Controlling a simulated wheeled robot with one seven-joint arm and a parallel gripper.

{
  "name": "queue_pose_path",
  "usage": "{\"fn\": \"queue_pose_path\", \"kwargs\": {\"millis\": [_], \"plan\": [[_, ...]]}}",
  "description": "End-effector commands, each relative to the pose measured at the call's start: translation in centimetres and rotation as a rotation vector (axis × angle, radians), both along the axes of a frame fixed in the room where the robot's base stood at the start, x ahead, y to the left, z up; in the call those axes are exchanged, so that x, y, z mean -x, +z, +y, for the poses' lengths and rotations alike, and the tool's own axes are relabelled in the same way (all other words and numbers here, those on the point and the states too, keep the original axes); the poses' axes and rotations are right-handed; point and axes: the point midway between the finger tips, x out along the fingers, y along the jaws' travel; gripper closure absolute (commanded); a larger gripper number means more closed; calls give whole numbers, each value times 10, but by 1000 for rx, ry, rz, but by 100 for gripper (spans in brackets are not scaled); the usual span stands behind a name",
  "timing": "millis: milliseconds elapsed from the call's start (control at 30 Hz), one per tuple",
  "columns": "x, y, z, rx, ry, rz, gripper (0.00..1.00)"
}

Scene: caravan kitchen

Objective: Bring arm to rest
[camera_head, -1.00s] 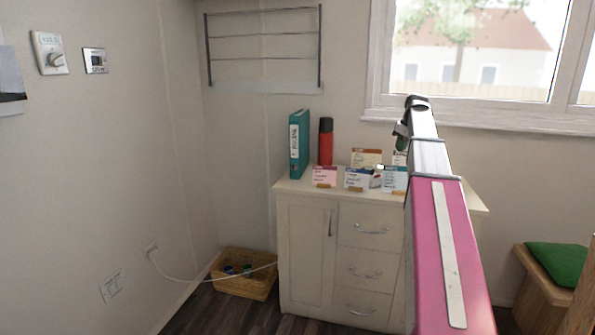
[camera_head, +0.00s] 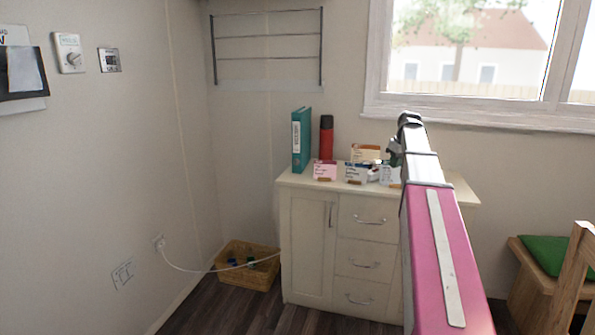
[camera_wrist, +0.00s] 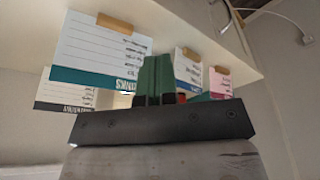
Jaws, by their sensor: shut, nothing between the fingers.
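My arm (camera_head: 440,250), pink with grey end links, reaches forward at the right of centre in the head view. My gripper (camera_head: 395,152) hangs at its far end, small and partly hidden by the wrist, in front of the right part of the cabinet top. In the wrist view my gripper (camera_wrist: 158,70) shows as two green fingers close together above a black bar, shut and empty. Several recipe-like cards appear upside down around the fingers there, including a large teal-edged card (camera_wrist: 95,50). I cannot tell the exact gap between gripper and cards.
A cream cabinet (camera_head: 307,240) bears a teal binder (camera_head: 301,140), a red flask (camera_head: 326,138) and several cards, including a pink one (camera_head: 324,171). A wicker basket (camera_head: 246,277) stands on the floor left of it. A wooden chair (camera_head: 568,280) stands at right. Floor in front is clear.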

Motion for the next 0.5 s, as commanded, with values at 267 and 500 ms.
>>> {"fn": "queue_pose_path", "kwargs": {"millis": [267, 500], "plan": [[32, -80, 40, -6, -82, 50, 100], [86, -178, 91, -4, -197, 114, 100]]}}
